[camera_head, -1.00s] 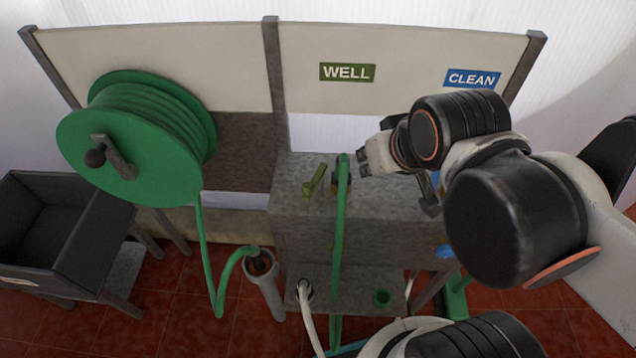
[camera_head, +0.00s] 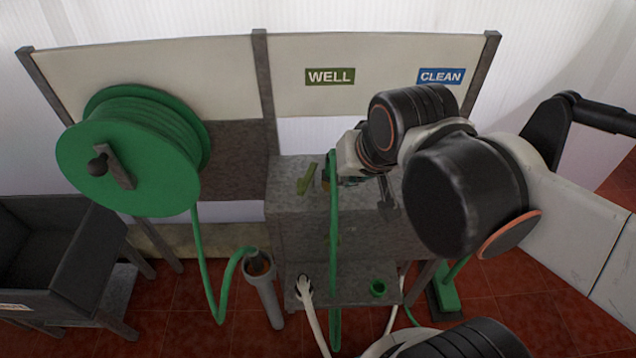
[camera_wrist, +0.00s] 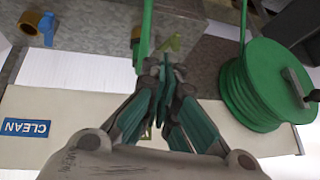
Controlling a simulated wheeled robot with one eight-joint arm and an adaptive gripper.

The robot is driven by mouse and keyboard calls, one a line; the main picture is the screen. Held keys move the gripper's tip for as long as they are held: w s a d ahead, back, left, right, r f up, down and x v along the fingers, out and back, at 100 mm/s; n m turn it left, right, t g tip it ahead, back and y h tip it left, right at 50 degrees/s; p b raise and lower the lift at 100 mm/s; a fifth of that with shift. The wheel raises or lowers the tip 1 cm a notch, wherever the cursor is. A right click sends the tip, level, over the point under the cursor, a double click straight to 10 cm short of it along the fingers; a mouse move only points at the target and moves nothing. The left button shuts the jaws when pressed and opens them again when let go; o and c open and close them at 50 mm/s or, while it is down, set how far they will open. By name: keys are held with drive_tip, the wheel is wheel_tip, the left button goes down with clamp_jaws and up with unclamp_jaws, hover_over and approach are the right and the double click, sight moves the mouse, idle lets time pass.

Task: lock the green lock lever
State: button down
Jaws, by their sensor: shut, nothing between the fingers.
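The green lock lever (camera_head: 307,178) is a small olive-green bar on top of the grey block, just left of the upright green hose in the head view. In the wrist view the lever (camera_wrist: 172,43) shows just beyond the fingertips, beside the hose. My gripper (camera_wrist: 163,66) is shut and empty, its teal fingers together. A gap between tips and lever is hard to judge. In the head view my gripper (camera_head: 346,160) is beside the hose top, on its right, partly hidden by my arm.
The green hose (camera_head: 334,230) runs up the front of the grey block (camera_head: 296,219). A green hose reel (camera_head: 125,155) stands at left. A blue lever (camera_wrist: 47,26) sits on the other side of the hose. WELL (camera_head: 330,76) and CLEAN (camera_head: 440,76) signs are behind.

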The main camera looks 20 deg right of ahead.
drive_tip(key=w+d+f+m+g+y+p, duration=0.1)
drive_tip(key=w+m, duration=0.4)
drive_tip(key=m, duration=0.6)
drive_tip(key=w+d+f+m+g+y+p, duration=0.1)
drive_tip(key=w+d+f+m+g+p, duration=0.2)
drive_tip(key=f+m, duration=0.3)
drive_tip(key=w+d+m, duration=0.1)
drive_tip(key=m, duration=0.4)
drive_tip(key=shift+w+f+g+p, duration=0.2)
drive_tip(key=shift+w+g+p, duration=0.1)
drive_tip(key=shift+w, duration=0.05)
drive_tip(key=shift+a, duration=0.1)
drive_tip(key=w+a+f+b, duration=0.4)
drive_tip(key=a+f, duration=0.1)
drive_tip(key=f, duration=0.4)
drive_tip(key=shift+f, duration=0.35)
